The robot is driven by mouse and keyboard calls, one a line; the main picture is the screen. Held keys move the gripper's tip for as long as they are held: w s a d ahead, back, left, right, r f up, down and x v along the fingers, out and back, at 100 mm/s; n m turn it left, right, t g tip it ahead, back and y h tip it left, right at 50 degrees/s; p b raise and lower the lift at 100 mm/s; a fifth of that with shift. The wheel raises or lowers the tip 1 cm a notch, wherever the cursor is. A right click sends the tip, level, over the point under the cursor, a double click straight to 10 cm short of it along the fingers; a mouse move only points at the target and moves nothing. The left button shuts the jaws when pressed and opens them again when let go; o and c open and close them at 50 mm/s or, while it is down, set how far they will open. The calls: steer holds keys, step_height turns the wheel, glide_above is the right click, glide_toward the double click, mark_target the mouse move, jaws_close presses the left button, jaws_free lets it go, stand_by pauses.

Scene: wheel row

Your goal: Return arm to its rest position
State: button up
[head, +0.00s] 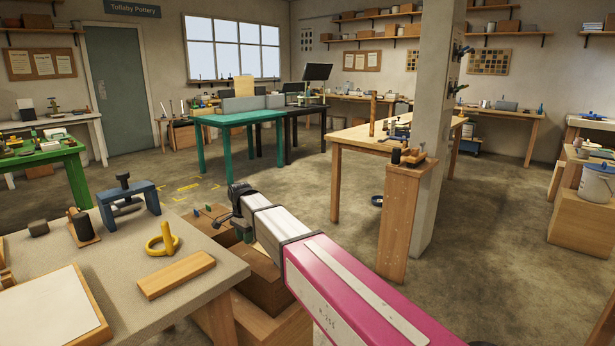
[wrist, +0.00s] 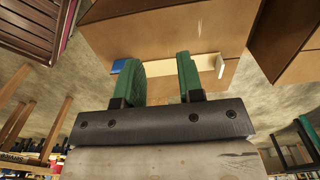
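My arm reaches forward from the lower right in the head view, with a pink link and a pale forearm. My gripper (head: 243,232) is at its far end, beside the right edge of the near workbench (head: 215,284) and over brown boxes. In the wrist view my gripper (wrist: 160,78) shows two green fingers with a clear gap between them. It is open and nothing is held.
A yellow ring-shaped tool (head: 163,240), a wooden block (head: 176,274) and a blue clamp-like frame (head: 129,205) stand on the near bench. A brown box (head: 257,282) is below my arm.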

steer(key=shift+n, duration=0.9)
steer(key=d+f, duration=0.1)
steer(key=d, duration=0.3)
steer(key=d+f, duration=0.2)
steer(key=d, duration=0.2)
steer(key=s+d+f, duration=0.1)
steer(key=d+f, duration=0.1)
steer(key=d, duration=0.2)
steer(key=s+d+f+n, duration=0.2)
steer(key=s+d, duration=0.3)
steer(key=d, duration=0.5)
steer(key=s+d+f+n, duration=0.2)
steer(key=s+d+f, duration=0.2)
steer(key=d, duration=0.6)
steer(key=s+d+f+n, duration=0.2)
steer(key=s+d+f, duration=0.2)
steer(key=d, duration=0.6)
steer(key=s, duration=0.2)
steer(key=shift+s, duration=0.3)
steer(key=shift+d+f, duration=0.1)
